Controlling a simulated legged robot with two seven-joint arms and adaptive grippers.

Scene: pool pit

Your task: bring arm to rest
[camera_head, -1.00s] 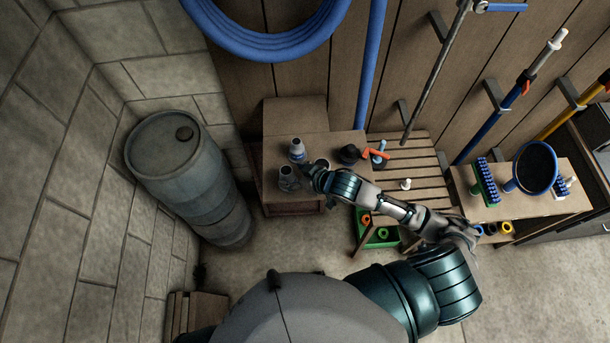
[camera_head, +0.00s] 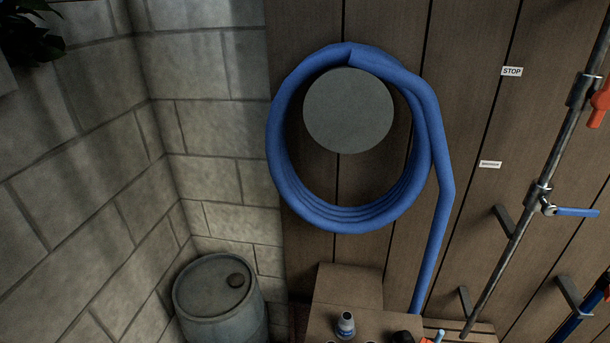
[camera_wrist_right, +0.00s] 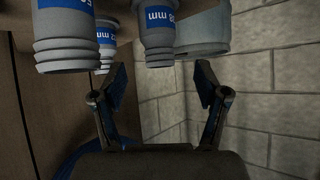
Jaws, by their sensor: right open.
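My right gripper (camera_wrist_right: 161,86) is open in the right wrist view, its two fingers spread apart with nothing between the tips. Grey ribbed fittings with blue labels show past the fingers: a large one (camera_wrist_right: 67,52) at upper left, a smaller one (camera_wrist_right: 106,48) beside it, and another (camera_wrist_right: 157,45) at the top middle. The gripper is apart from the middle one in the picture; its exact distance is unclear. Neither arm shows in the head view.
A coiled blue hose (camera_head: 285,180) hangs around a grey disc (camera_head: 348,110) on the plank wall. A blue barrel (camera_head: 215,300) stands in the corner by the stone wall (camera_head: 80,180). A metal pipe (camera_head: 515,240) with a blue-handled valve (camera_head: 570,211) runs up at right.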

